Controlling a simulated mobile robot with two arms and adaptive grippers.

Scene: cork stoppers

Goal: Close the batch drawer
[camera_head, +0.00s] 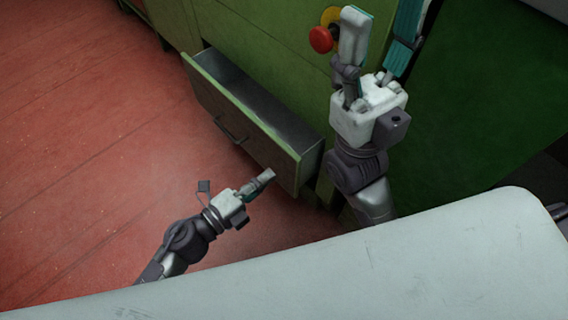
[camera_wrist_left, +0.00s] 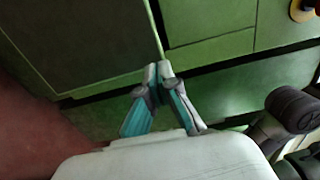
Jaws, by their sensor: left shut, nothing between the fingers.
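The batch drawer (camera_head: 240,120) stands pulled out of the green cabinet in the head view. Its inside shows as a grey, empty-looking trough, and a dark bar handle (camera_head: 232,132) is on its front. My left gripper (camera_head: 270,175) is shut and empty, in front of the drawer front near its right end. I cannot tell whether it touches. In the left wrist view its fingertips (camera_wrist_left: 158,70) meet beside the edge of a dark green panel (camera_wrist_left: 75,40), which looks like the drawer front. My right gripper (camera_head: 378,42) has its fingers spread beside the cabinet, right of the drawer.
A red button on a yellow base (camera_head: 321,39) is on the cabinet (camera_head: 270,22), close to my right gripper. A pale worktop (camera_head: 400,265) fills the lower right. The red floor (camera_head: 90,130) is clear left of the drawer.

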